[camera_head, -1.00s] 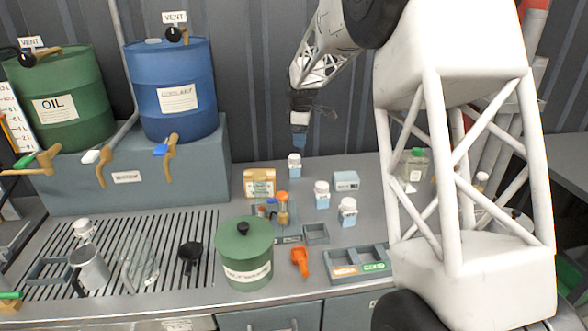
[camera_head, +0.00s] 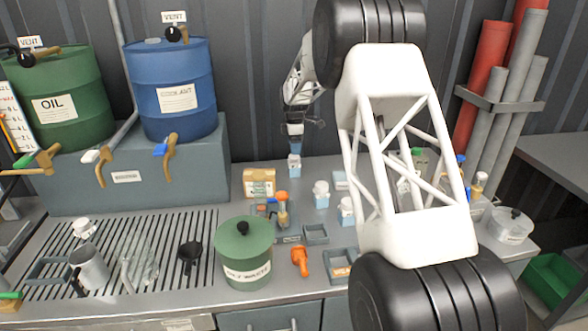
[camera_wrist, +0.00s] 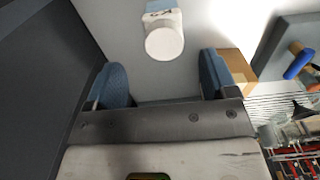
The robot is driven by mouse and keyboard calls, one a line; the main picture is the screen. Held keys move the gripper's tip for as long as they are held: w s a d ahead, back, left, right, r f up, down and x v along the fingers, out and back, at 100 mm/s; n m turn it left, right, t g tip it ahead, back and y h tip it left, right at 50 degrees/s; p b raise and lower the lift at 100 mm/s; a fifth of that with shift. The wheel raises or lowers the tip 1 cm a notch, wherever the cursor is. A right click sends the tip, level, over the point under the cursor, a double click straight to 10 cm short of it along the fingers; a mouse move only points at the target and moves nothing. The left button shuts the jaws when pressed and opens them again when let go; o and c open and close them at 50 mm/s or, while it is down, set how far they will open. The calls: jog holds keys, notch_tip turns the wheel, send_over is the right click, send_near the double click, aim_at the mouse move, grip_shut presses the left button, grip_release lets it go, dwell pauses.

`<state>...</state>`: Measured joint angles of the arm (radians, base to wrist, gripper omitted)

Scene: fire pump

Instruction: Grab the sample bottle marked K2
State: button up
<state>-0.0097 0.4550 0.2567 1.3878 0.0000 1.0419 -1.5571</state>
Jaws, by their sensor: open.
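Several small sample bottles with white caps and bluish lower parts stand on the bench. The rearmost bottle (camera_head: 294,166) is right below my gripper (camera_head: 294,138); two others, a middle bottle (camera_head: 321,195) and a nearer bottle (camera_head: 346,210), stand to its right. In the wrist view my gripper (camera_wrist: 164,82) is open and empty. A white-capped bottle (camera_wrist: 165,42) shows just beyond the blue fingers, roughly centred between them. Its label is partly in view with dark marking, but I cannot read it surely. The other labels are too small to read.
A tan box (camera_head: 259,183) stands left of the rear bottle. A green canister (camera_head: 243,255), an orange tool (camera_head: 300,262) and small grey trays (camera_head: 315,234) are nearer the front. Blue (camera_head: 175,95) and green (camera_head: 62,105) drums stand at the back left. My arm hides part of the right bench.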

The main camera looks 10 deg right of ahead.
aim_at(294, 161)
jog(key=shift+f, duration=0.1)
jog(key=shift+f, duration=1.25)
jog(key=shift+f, duration=0.1)
jog(key=shift+s+a+f, duration=0.1)
jog(key=shift+s+f, duration=0.05)
jog(key=shift+f, duration=1.1)
jog(key=shift+s+f, duration=0.1)
jog(key=shift+f, duration=1.15)
jog(key=shift+c, duration=0.4)
jog(key=c, duration=1)
jog(key=shift+r, duration=0.15)
jog(key=shift+r, duration=4.9)
